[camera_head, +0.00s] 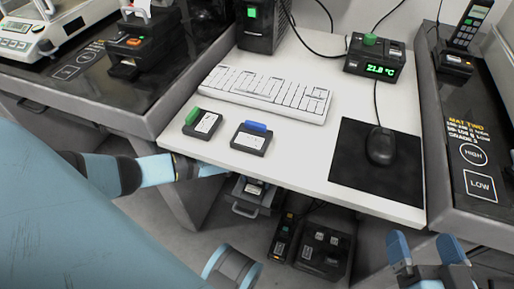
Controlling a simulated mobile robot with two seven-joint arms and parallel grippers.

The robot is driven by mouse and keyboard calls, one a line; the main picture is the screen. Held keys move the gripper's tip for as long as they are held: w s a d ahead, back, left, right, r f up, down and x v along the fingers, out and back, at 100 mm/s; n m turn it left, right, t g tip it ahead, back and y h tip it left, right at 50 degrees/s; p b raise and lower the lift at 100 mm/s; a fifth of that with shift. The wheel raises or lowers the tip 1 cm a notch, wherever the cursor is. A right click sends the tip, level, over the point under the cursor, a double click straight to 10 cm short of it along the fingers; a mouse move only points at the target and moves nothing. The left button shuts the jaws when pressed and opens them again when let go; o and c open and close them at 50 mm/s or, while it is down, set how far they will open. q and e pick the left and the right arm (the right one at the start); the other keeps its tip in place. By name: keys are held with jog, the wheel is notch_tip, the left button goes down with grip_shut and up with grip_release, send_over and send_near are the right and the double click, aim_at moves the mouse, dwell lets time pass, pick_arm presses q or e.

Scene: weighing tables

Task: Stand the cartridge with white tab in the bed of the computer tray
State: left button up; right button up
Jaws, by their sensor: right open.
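I cannot make out a white-tabbed cartridge for certain. Two dark cartridges with pale labels lie flat on the white desk: one with a green tab (201,125), one with a blue tab (252,140). Below the desk's front edge is a grey tray with a handle (245,208); a small pale-marked item sits in it, but I cannot tell what it is, nor whether this is the computer tray. My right gripper (425,249) is at the lower right, before the desk, open and empty. My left gripper (210,170) is at the desk's front edge, its fingers mostly hidden.
The white desk (310,165) holds a keyboard (267,93), black mat (350,170), mouse (381,146) and temperature display (375,60). A black computer case (258,35) stands behind. Dark side tables flank it. Below are a dark device (325,250) and a handset (284,238).

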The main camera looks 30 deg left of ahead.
pick_arm(q)
jog(key=shift+f, duration=0.4)
dwell(0.5)
jog(key=o, duration=0.8)
jog(key=shift+o, duration=0.2)
